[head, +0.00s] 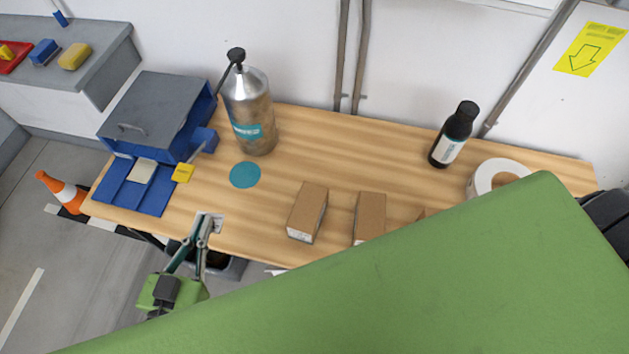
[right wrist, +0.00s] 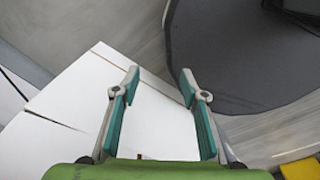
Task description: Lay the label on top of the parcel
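My left gripper (head: 207,222) is at the table's front edge in the head view, its fingers close together on a small pale label (head: 218,223). The label sticks out past the fingertips, and part of it is hidden. My right gripper (right wrist: 157,82) is open and empty in the right wrist view. A white box with a brown seam, which may be the parcel (right wrist: 72,102), lies beneath and left of its fingers. I cannot tell the gap between them. My right gripper is hidden in the head view.
The wooden table (head: 250,219) bears a blue-grey dispenser (head: 160,115), a metal canister (head: 249,115), a teal disc (head: 245,175), brown boxes (head: 308,210), a black bottle (head: 454,137) and a white roll (head: 487,177). My green body part covers the lower right.

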